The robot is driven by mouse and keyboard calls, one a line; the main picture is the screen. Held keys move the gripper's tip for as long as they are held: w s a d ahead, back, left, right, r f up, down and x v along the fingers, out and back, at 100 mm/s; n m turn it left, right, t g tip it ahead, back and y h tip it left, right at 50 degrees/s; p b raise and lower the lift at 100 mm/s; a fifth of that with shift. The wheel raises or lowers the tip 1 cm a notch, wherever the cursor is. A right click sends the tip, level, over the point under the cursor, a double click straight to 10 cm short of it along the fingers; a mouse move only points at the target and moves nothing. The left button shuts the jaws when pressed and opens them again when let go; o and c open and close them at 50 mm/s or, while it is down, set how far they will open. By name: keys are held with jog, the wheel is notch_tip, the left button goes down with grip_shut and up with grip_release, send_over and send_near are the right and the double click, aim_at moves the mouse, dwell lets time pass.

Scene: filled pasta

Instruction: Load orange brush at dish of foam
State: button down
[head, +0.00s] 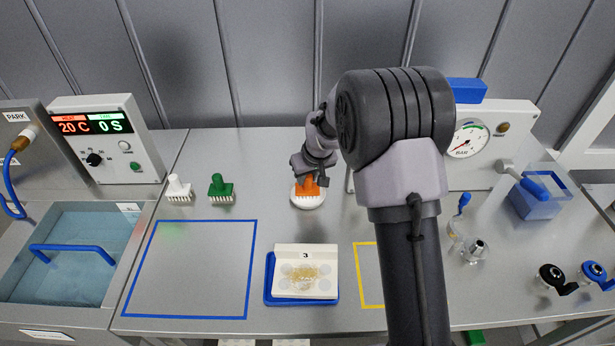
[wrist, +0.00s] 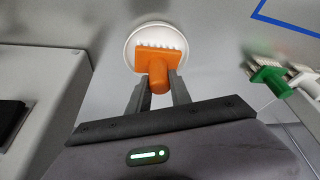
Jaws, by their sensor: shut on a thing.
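The orange brush (head: 307,186) is held in my gripper (head: 309,178) over the white round dish (head: 308,203) at the back middle of the bench. In the wrist view my gripper (wrist: 159,88) is shut on the handle of the orange brush (wrist: 157,68). The pale bristles overlap the white dish (wrist: 132,30) and appear inside its rim. I cannot tell whether the bristles touch the contents. Foam is hard to tell apart from the white dish.
A white brush (head: 178,190) and a green brush (head: 221,190) stand to the left. A blue tray (head: 270,296) with a cream block (head: 330,258) is in front. The blue-outlined area (head: 190,270) is bare. A gauge panel (head: 500,150) stands right; my arm hides part of the bench.

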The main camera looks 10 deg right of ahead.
dwell(0.4)
notch_tip(320, 180, up, 7)
jog(key=p, duration=0.4)
jog(key=shift+p, duration=0.3)
